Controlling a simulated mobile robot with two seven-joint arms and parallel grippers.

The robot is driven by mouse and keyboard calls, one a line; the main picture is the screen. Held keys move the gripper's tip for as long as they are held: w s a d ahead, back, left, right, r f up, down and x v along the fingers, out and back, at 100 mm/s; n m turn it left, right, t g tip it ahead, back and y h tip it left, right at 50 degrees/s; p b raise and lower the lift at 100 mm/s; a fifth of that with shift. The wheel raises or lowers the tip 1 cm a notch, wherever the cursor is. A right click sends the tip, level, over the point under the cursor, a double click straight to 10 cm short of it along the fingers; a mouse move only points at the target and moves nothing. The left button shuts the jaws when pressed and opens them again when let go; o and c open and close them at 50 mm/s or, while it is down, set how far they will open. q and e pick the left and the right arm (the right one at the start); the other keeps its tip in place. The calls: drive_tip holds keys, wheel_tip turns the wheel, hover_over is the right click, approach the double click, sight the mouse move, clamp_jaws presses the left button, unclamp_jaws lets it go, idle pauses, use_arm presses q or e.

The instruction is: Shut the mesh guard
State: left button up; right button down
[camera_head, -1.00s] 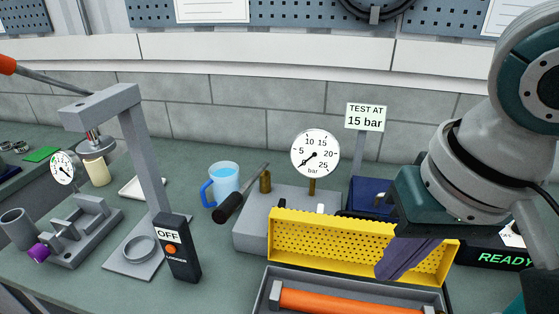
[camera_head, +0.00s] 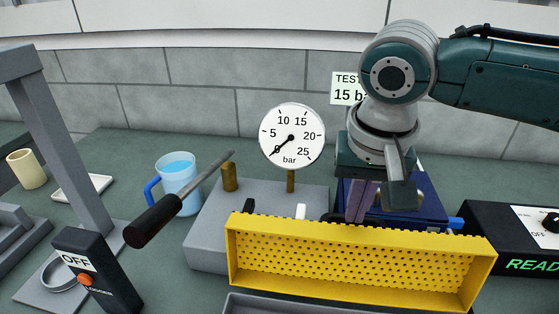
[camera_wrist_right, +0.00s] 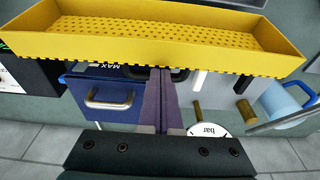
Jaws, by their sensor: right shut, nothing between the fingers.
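The mesh guard (camera_head: 360,265) is a yellow perforated cover, standing raised with its mesh facing the front. It also shows across the top of the right wrist view (camera_wrist_right: 150,38). My left gripper is not in view.
A pressure gauge (camera_head: 291,137) and a black-handled lever (camera_head: 155,220) stand left of my right gripper. A blue box (camera_head: 410,205) is right behind the fingers. A blue mug (camera_head: 178,180), a switch box (camera_head: 100,275) and a READY unit (camera_head: 510,225) stand around.

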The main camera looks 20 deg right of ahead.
drive_tip(key=shift+d+f, duration=0.1)
drive_tip(key=shift+f, duration=0.9)
drive_tip(key=shift+r, duration=0.1)
